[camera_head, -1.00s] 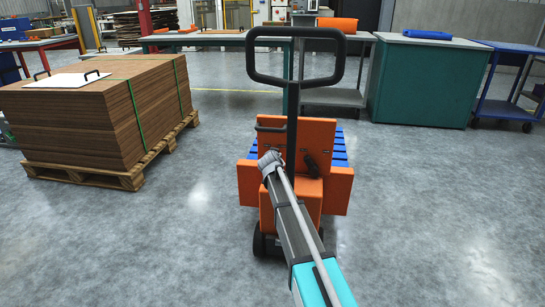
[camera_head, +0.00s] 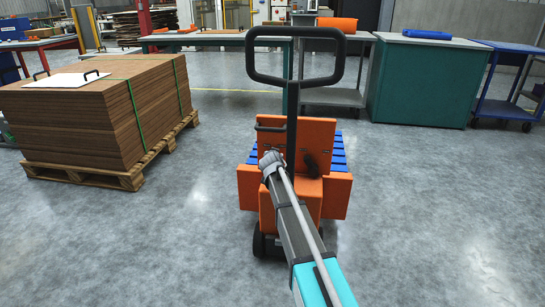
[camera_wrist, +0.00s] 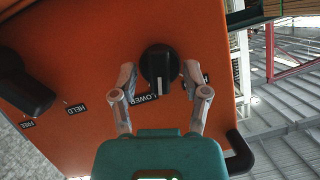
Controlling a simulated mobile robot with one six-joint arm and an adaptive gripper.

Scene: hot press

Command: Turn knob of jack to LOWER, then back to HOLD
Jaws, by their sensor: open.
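The orange jack (camera_head: 318,135) stands in the middle of the head view with its black loop handle upright. In the wrist view its orange panel (camera_wrist: 85,75) carries a round black knob (camera_wrist: 159,62) with a white pointer line. The pointer faces the bottom of the picture, toward the right end of the LOWER label (camera_wrist: 139,100). A second label right of the knob is mostly hidden by a finger. My gripper (camera_wrist: 160,75) is open, one finger on each side of the knob; I cannot tell whether they touch it. In the head view the gripper's fingers are not clearly visible.
Another black lever (camera_wrist: 22,85) sits left on the panel, near HELD and FREE labels. A black bar (camera_wrist: 240,153) runs at the panel's lower right edge. A board stack (camera_head: 70,120) on a wooden pallet stands left of the jack. The floor on the right is clear.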

